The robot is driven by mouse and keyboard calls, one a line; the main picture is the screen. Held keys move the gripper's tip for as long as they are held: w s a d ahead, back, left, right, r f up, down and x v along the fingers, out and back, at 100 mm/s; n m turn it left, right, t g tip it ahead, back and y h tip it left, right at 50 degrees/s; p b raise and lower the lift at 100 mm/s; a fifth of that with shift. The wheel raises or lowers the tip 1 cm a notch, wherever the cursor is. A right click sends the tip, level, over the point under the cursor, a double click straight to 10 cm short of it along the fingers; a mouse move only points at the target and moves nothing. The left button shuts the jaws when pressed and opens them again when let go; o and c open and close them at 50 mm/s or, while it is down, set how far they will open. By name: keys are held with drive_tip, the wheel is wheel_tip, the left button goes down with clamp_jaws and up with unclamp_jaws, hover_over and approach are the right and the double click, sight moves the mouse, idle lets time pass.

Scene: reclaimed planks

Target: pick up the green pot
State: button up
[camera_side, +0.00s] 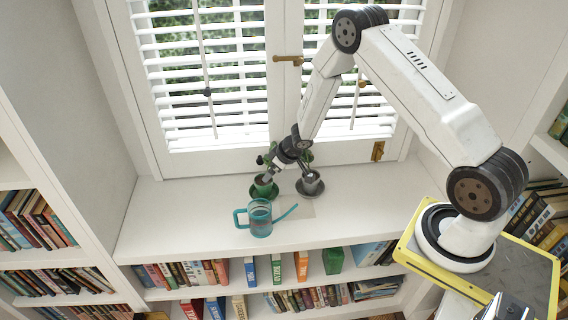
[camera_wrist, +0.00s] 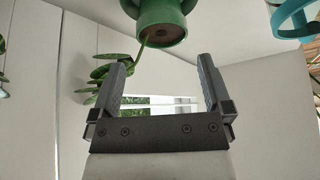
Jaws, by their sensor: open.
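The green pot (camera_side: 264,185) stands on a green saucer on the white window shelf, with a leafy plant partly hidden behind my gripper. My gripper (camera_side: 270,173) is at the pot's top, tilted down toward it from the upper right; contact cannot be told. In the wrist view the green pot (camera_wrist: 161,12) is at the top edge, its brown soil and a stem facing me. My gripper (camera_wrist: 163,63) is open there, and nothing shows held between its fingers. Green leaves (camera_wrist: 100,72) are beside and behind the left finger.
A grey pot (camera_side: 310,183) on a grey saucer stands close to the right of the green pot. A turquoise watering can (camera_side: 260,219) stands in front, its spout pointing right; part of it shows in the wrist view (camera_wrist: 291,18). The window blinds (camera_side: 205,75) are behind. The shelf's left is clear.

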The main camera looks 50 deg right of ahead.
sight(262, 182)
drive_tip(key=shift+f, duration=0.1)
drive_tip(key=shift+x, duration=1.2)
drive_tip(key=shift+x, duration=2.6)
drive_tip(key=shift+a, duration=0.1)
clamp_jaws()
